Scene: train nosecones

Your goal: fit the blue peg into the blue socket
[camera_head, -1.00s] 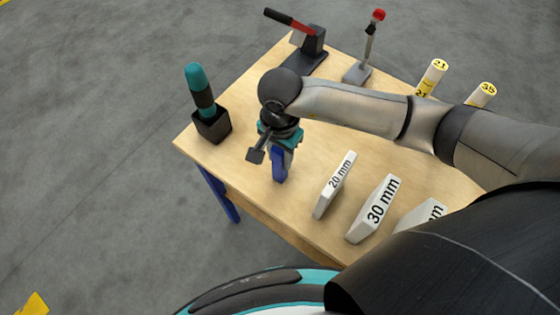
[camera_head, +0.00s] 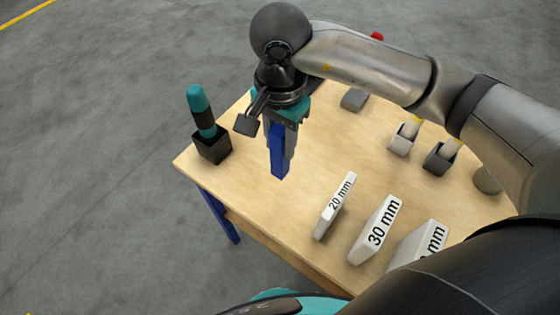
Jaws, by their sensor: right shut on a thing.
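My right gripper (camera_head: 282,150) points down over the left part of the table and is shut on the blue peg (camera_head: 279,160). The peg is a long, narrow blue bar that hangs upright below the teal and grey gripper body. Its upper part is hidden between the fingers. Its lower end seems to be above the wood, but the gap is hard to judge. I cannot see a blue socket; it may be hidden behind my arm or the gripper. My left gripper is not in view.
On the wooden table (camera_head: 260,205), a teal-handled tool (camera_head: 200,108) stands in a black holder (camera_head: 212,146). White blocks marked 20 mm (camera_head: 336,207) and 30 mm (camera_head: 376,230) stand at the front, with another beside them. A pale holder (camera_head: 403,138) and dark holder (camera_head: 440,157) stand right.

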